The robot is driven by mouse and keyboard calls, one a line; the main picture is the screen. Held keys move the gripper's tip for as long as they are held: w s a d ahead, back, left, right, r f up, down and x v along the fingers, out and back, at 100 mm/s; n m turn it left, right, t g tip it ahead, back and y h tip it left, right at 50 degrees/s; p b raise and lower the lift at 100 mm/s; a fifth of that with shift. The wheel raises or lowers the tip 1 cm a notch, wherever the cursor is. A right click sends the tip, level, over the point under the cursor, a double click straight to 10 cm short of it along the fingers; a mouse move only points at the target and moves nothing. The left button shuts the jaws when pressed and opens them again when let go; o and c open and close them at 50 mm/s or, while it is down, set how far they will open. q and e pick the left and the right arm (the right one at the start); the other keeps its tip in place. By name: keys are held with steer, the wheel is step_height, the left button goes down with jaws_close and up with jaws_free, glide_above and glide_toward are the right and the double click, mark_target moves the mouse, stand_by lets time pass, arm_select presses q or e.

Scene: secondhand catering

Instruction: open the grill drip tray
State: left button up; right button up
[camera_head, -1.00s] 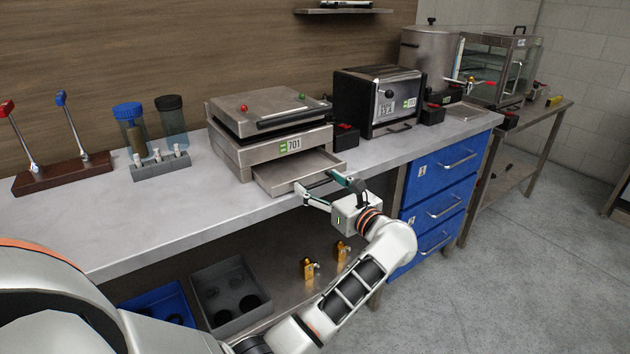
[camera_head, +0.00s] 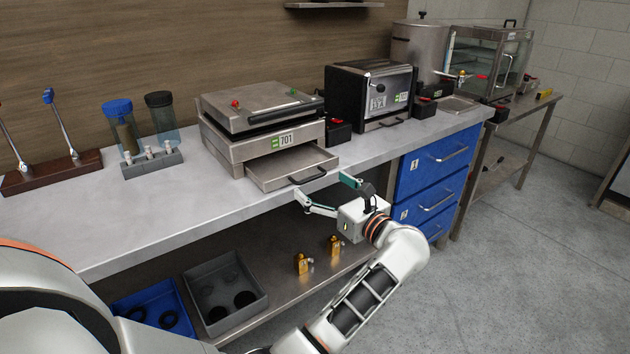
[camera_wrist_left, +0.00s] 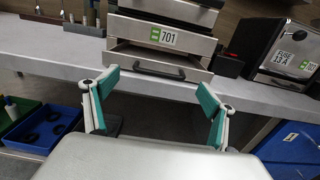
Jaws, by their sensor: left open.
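The grill (camera_head: 262,110) is a steel box labelled 701 on the counter, with its lid down. Its drip tray (camera_head: 280,169) is pulled out at the front, its inside showing from above and a dark bar handle (camera_head: 308,176) on its front edge. The drip tray (camera_wrist_left: 150,56) and its handle (camera_wrist_left: 158,70) also show in the left wrist view. My left gripper (camera_head: 322,194) is open and empty in front of the tray, apart from the handle. In the left wrist view its fingers (camera_wrist_left: 157,92) are spread wide below the handle. My right gripper is not in view.
A dark toaster-like appliance (camera_head: 372,97) and a small black box (camera_head: 338,131) stand right of the grill. Jars and a lever rack (camera_head: 52,172) are to the left. Grey (camera_head: 226,296) and blue bins sit on the lower shelf. The floor at right is clear.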

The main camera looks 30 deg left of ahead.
arm_select(q)
steer(key=shift+v, duration=1.45)
